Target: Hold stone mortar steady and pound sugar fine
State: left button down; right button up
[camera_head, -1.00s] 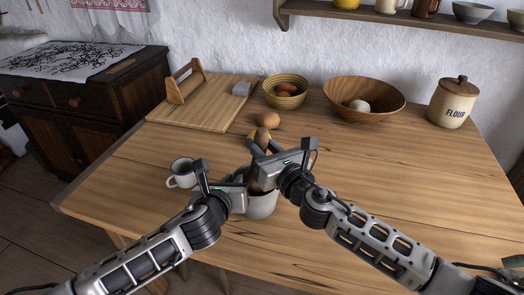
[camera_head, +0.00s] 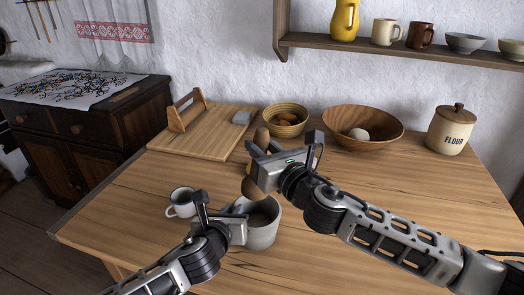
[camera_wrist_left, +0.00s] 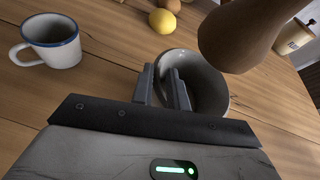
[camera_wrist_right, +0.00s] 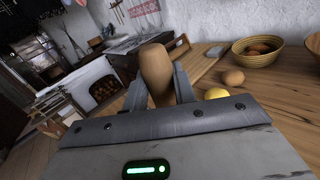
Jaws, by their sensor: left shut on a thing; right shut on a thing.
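The pale grey stone mortar (camera_head: 263,236) stands on the table near its front edge. My left gripper (camera_head: 243,216) is shut on its left rim; the left wrist view also shows the fingers at the mortar's rim (camera_wrist_left: 222,100). My right gripper (camera_head: 256,160) is shut on the upper part of the brown wooden pestle (camera_head: 251,188), upright between the fingers in the right wrist view (camera_wrist_right: 157,75). The pestle's thick lower end hangs over the mortar; in the left wrist view it (camera_wrist_left: 240,35) appears above the rim. I cannot make out any sugar inside.
A white mug (camera_head: 181,203) stands left of the mortar. Behind are a cutting board (camera_head: 200,140), a basket of eggs (camera_head: 286,120), a wooden bowl (camera_head: 362,128) and a flour jar (camera_head: 450,130). A lemon (camera_wrist_left: 162,21) lies beyond the mortar. The table's right side is clear.

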pick_arm(q)
jog(key=shift+s+a+f, duration=0.1)
jog(key=shift+s+f, duration=0.15)
jog(key=shift+f, duration=0.4)
jog(key=c, duration=1.3)
grip_release()
jog(key=shift+r, duration=0.15)
jog(key=v, duration=1.2)
